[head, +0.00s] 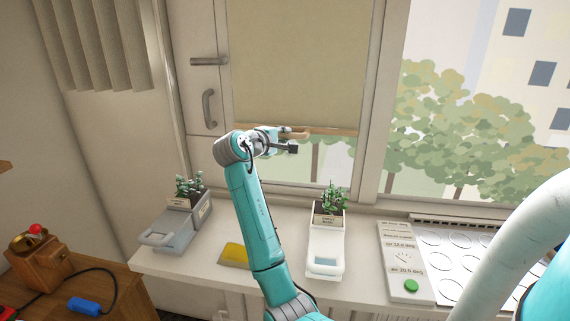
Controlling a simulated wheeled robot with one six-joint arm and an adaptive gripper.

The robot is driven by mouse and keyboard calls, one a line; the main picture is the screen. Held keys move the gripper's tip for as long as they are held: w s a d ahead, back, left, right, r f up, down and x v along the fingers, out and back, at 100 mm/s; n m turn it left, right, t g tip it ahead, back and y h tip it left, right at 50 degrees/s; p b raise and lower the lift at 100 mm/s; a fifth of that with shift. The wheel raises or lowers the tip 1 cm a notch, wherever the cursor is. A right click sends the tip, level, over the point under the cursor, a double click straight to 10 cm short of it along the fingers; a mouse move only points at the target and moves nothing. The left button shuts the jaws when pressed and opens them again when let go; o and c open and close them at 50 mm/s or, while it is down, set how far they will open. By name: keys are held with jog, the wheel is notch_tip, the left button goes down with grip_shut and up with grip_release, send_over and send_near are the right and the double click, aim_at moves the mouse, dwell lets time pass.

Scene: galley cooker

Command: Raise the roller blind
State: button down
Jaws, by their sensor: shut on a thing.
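The beige roller blind (300,60) hangs down over the middle window pane in the head view. Its wooden bottom bar (335,131) is some way above the sill, with a strip of trees visible below it. My gripper (293,141) is at the left part of that bar, shut on a small tan pull at the blind's lower edge. My wrist and fingers partly hide the pull and the bar's left end.
Below on the counter stand a grey planter (178,226), a white planter (326,248), a yellow sponge (234,255) and a panel with a green button (411,285). A window handle (208,108) is left of the blind. A wooden box (45,265) with a red knob stands lower left.

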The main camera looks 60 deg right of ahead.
send_near(285, 101)
jog(key=s+d, duration=0.1)
jog(key=d, duration=0.1)
jog(key=s+d, duration=0.2)
jog(key=shift+s+r, duration=0.1)
jog(key=shift+s, duration=0.2)
jog(key=c, duration=1)
grip_release()
jog(key=shift+c, duration=0.2)
jog(key=a+r, duration=0.2)
jog(key=a, duration=0.9)
jog(key=shift+a, duration=0.4)
